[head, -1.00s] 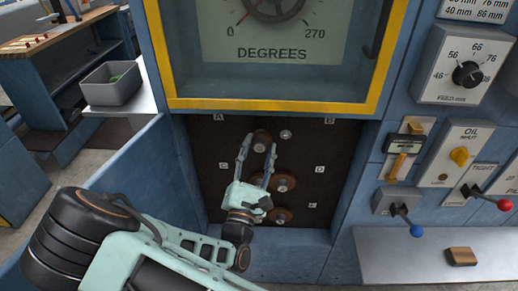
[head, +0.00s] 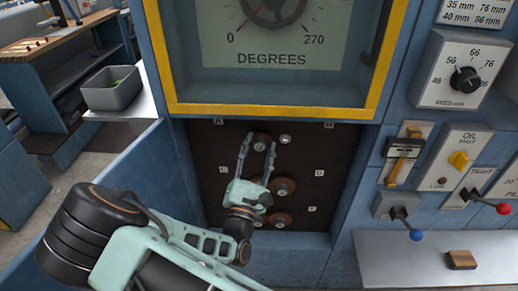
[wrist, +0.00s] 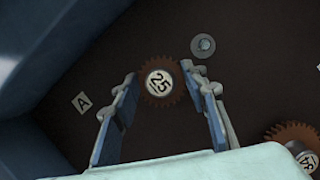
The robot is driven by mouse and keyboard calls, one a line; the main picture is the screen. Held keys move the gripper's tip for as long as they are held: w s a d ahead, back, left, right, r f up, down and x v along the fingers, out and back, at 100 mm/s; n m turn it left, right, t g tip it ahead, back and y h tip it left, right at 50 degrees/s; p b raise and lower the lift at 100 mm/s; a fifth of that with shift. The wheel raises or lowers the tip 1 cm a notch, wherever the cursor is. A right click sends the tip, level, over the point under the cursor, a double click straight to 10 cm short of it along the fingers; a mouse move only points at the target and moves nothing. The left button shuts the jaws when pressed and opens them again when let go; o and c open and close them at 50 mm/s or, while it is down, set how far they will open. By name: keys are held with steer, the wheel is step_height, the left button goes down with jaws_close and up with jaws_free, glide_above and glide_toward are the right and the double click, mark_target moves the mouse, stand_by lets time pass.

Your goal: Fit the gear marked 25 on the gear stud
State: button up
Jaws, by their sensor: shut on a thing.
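The gear marked 25 (wrist: 159,83) is a brown toothed disc with a pale hub, between the fingertips of my gripper (wrist: 164,88) in the wrist view. In the head view the gear (head: 262,138) sits at the top of the dark recess, and my gripper (head: 257,148) reaches up to it. My gripper is shut on this gear. A bare metal stud (wrist: 203,46) stands just beside the gear, clear of it; it also shows to the gear's right in the head view (head: 285,139). Whether the gear touches the back panel cannot be told.
Other brown gears (head: 282,186) sit lower in the recess; one shows at the wrist view's lower right (wrist: 294,146). Letter labels mark the dark panel (head: 205,150). A yellow-framed window (head: 270,108) is above; blue side walls flank it. Levers and a dial (head: 466,79) are at right.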

steer(key=o, duration=1.3)
steer(key=v, duration=1.2)
